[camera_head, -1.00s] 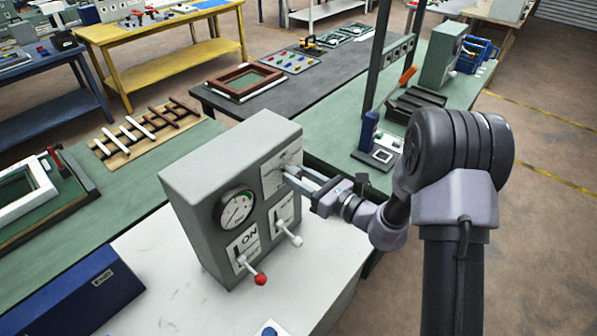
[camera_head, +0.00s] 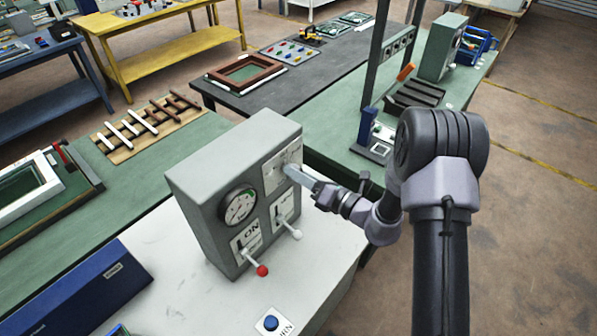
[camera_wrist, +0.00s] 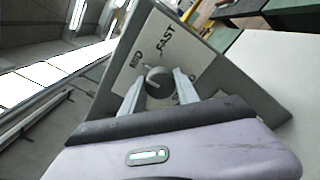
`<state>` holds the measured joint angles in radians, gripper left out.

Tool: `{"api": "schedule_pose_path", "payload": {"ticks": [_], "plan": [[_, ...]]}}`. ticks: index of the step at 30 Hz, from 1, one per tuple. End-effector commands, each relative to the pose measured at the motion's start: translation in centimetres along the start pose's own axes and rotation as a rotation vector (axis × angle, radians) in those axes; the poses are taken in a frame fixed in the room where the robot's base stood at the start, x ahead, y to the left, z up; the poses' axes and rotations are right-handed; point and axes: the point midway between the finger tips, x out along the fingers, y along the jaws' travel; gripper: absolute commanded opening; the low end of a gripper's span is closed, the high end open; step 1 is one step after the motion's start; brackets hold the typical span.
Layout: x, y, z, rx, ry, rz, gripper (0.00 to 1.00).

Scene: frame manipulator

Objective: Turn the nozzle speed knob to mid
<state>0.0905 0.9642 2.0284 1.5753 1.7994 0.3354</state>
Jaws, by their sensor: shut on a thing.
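The grey control box (camera_head: 205,170) stands on a white-topped table. The nozzle speed knob (camera_wrist: 160,84) is a small round grey knob on the box's upper right label plate (camera_head: 272,180). In the wrist view the words MID (camera_wrist: 137,58) and FAST (camera_wrist: 167,42) show beside it, and another label is partly covered. My gripper (camera_wrist: 160,75) has one finger on each side of the knob and is shut on it. In the head view my gripper (camera_head: 287,170) reaches the plate from the right, and its fingers mostly hide the knob there. The knob's exact setting is unclear.
Below are a red-tipped lever (camera_head: 261,270) by an ON label and a white-tipped lever (camera_head: 295,233), close under my gripper. A round gauge (camera_head: 238,206) is at left. A blue button (camera_head: 271,322) is on the table in front. Floor at right is clear.

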Motion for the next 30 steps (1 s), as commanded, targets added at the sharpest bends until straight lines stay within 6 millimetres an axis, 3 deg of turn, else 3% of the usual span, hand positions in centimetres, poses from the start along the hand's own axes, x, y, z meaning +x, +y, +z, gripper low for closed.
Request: {"api": "schedule_pose_path", "payload": {"ticks": [14,15,18,27,30], "plan": [[-0.01,-0.03,0.0,0.015,-0.001,0.0,0.0],[-0.01,-0.03,0.0,0.015,-0.001,0.0,0.39],[-0.01,-0.03,0.0,0.014,0.0,-0.001,0.58],[-0.06,-0.03,0.0,0.014,0.0,0.0,0.59],[-0.91,-0.12,0.06,0.013,-0.002,-0.003,0.59]]}}
